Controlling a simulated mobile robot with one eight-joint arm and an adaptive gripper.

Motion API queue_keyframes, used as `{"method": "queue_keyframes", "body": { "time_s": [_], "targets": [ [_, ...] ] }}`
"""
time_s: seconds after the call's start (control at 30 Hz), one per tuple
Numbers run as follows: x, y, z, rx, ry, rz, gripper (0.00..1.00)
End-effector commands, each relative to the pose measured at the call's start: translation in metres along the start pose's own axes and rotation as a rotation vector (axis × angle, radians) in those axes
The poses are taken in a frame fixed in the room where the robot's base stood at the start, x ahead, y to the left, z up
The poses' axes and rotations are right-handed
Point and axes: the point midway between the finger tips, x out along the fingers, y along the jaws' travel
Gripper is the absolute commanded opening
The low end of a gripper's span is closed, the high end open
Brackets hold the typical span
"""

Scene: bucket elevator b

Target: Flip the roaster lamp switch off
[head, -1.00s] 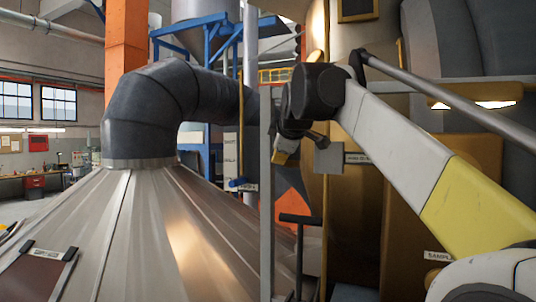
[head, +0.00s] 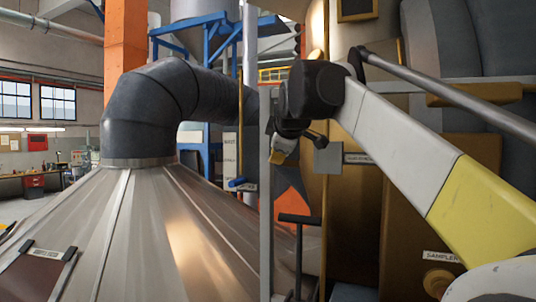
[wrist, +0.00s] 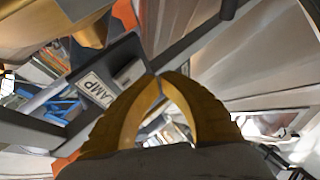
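In the wrist view a dark box carries a pale label plate (wrist: 97,90) that reads "LAMP". A lighter part, possibly the switch, shows on the box beside the plate, but its position is unclear. My gripper (wrist: 160,76) has yellow curved fingers with their tips together and nothing visible between them. The tips appear just right of the box in the picture; I cannot tell whether they touch it. In the head view my gripper (head: 281,154) is small and partly hidden at the end of my arm, by a grey upright post. I cannot make out the lamp switch there.
A ribbed metal hood (head: 110,220) with a large dark duct (head: 145,105) fills the left. A grey upright post (head: 265,220) stands close to my gripper. A brown cabinet (head: 410,220) with a "SAMPLER" label (head: 440,256) and a grey box (head: 328,158) are at the right.

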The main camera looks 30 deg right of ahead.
Motion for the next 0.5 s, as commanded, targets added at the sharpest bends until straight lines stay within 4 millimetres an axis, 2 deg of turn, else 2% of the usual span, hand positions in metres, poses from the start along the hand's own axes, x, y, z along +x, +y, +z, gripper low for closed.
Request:
{"method": "queue_keyframes", "body": {
  "time_s": [0.33, 0.5],
  "targets": [
    [-0.002, -0.001, -0.001, 0.000, 0.000, 0.000, 0.00],
    [-0.013, -0.007, -0.007, -0.001, 0.000, 0.000, 0.00]
  ]
}}
